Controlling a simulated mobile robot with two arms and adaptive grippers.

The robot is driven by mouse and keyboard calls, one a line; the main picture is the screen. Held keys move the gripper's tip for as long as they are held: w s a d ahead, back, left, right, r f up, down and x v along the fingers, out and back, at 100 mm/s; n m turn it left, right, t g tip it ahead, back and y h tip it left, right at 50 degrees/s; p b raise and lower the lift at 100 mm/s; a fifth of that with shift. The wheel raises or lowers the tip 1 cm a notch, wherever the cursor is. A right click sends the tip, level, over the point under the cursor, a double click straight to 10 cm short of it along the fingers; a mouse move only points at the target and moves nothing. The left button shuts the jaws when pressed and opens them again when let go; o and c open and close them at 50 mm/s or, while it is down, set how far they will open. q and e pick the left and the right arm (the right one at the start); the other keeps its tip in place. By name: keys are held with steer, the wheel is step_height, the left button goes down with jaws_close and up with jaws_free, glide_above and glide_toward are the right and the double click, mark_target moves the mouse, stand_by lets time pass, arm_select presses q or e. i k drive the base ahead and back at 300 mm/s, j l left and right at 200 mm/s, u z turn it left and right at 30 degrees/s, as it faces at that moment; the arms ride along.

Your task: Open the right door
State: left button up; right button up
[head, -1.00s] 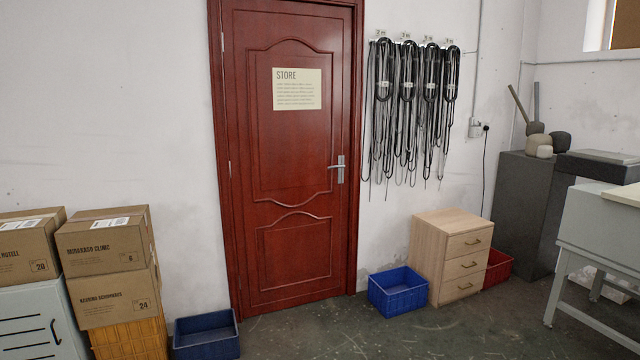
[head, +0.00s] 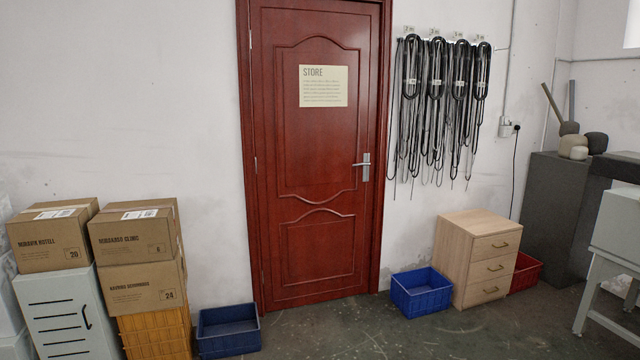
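A red wooden door (head: 319,235) stands in the middle of the head view, shut in its red frame. A paper sign (head: 323,86) reading "STORE" is on its upper panel. Its silver lever handle (head: 364,167) is on the right side, and hinges show along the left edge. No other door is in view. Neither of my grippers is in view.
Blue crates stand on the floor left (head: 228,331) and right (head: 420,292) of the door. A wooden drawer cabinet (head: 452,260) is at the right. Stacked cardboard boxes (head: 136,238) are at the left. Black cables (head: 437,95) hang on the wall. The floor before the door is clear.

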mark_target(315, 63)
steer(key=i+z, duration=0.35)
steer(key=i, duration=0.95)
steer(key=l, duration=0.1)
